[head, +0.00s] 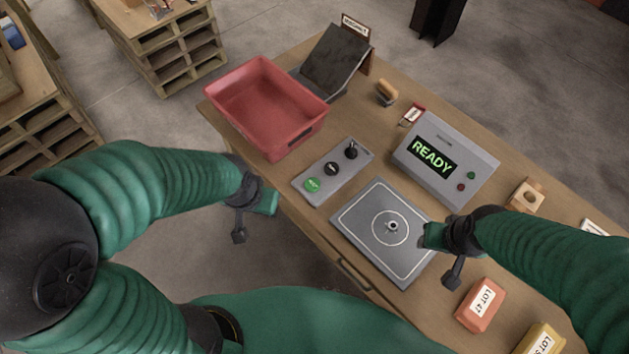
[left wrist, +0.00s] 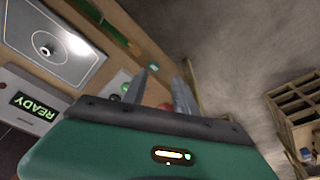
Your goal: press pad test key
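A grey control strip (head: 332,171) lies on the table with a green button (head: 313,185), a black button (head: 331,169) and a black knob (head: 351,150). Their labels are too small to read. A grey square pad (head: 365,222) with a ringed centre lies to its right; it also shows in the left wrist view (left wrist: 72,62). A grey detector box (head: 470,165) displays READY and has a red and a green button. My left gripper (head: 240,236) is open and empty, off the table's front edge, left of the strip. My right gripper (head: 452,274) is over the pad's right side; its finger gap is unclear.
A red bin (head: 297,143) stands left of the strip, with a dark tilted screen (head: 337,57) behind. An orange LOT block (head: 482,304) and a yellow one (head: 541,340) lie at the right. A brush (head: 387,92) lies at the back. Wooden pallets (head: 178,45) stand beyond.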

